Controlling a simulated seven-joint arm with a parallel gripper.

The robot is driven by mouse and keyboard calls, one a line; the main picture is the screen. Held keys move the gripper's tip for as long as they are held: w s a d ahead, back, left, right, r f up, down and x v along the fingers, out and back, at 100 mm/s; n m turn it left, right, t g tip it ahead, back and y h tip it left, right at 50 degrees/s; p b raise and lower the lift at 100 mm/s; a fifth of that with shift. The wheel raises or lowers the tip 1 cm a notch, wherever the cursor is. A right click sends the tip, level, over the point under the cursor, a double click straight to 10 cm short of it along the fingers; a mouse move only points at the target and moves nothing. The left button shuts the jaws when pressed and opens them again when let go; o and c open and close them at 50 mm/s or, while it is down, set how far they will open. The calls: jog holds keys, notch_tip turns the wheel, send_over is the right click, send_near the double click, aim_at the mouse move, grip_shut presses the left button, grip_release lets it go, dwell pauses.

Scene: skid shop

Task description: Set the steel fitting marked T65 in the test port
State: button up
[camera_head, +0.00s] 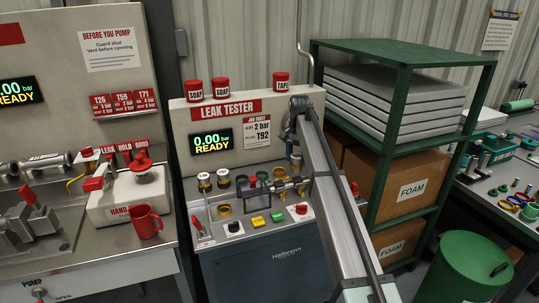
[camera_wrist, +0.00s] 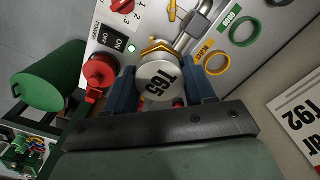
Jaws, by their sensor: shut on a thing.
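The steel fitting (camera_wrist: 158,82) is a round metal cap with T65 on its face, upside down in the wrist view. My gripper (camera_wrist: 155,92) is shut on it, with a blue finger on each side. A brass hex part (camera_wrist: 158,46) shows just beyond the fitting, beside a grey clamp (camera_wrist: 198,22) on the tester panel. I cannot tell whether the fitting touches or sits in the port, because the fitting hides that spot. In the head view my gripper (camera_head: 296,160) is over the right part of the leak tester, small and partly hidden by my arm.
The leak tester (camera_head: 180,145) reads 0.00 bar READY, and its job sheet (camera_head: 257,132) says T92. A red knob (camera_wrist: 100,70) is close to my left finger. Green (camera_wrist: 244,32) and yellow (camera_wrist: 215,62) rings mark the panel.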

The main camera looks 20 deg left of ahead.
jog(key=s+d+r+m, duration=0.1)
jog(key=s+d, duration=0.1)
jog(key=d, duration=1)
jog(key=s+d+r, duration=0.1)
jog(key=s+d, duration=0.2)
jog(key=d, duration=0.9)
jog(key=s+d, duration=0.9)
jog(key=d, duration=0.2)
jog(key=s+a+f+n, duration=0.1)
jog(key=s+a+f, duration=0.1)
jog(key=a, duration=1.7)
jog(key=s+a+f, duration=0.1)
jog(key=a+f, duration=0.1)
jog(key=a, duration=1.7)
jog(key=s+a+f+n, duration=0.1)
jog(key=s+a, duration=0.1)
jog(key=a, duration=1.7)
jog(key=shift+f, duration=2.9)
jog(key=shift+s+f, duration=0.1)
jog(key=shift+f, duration=1.65)
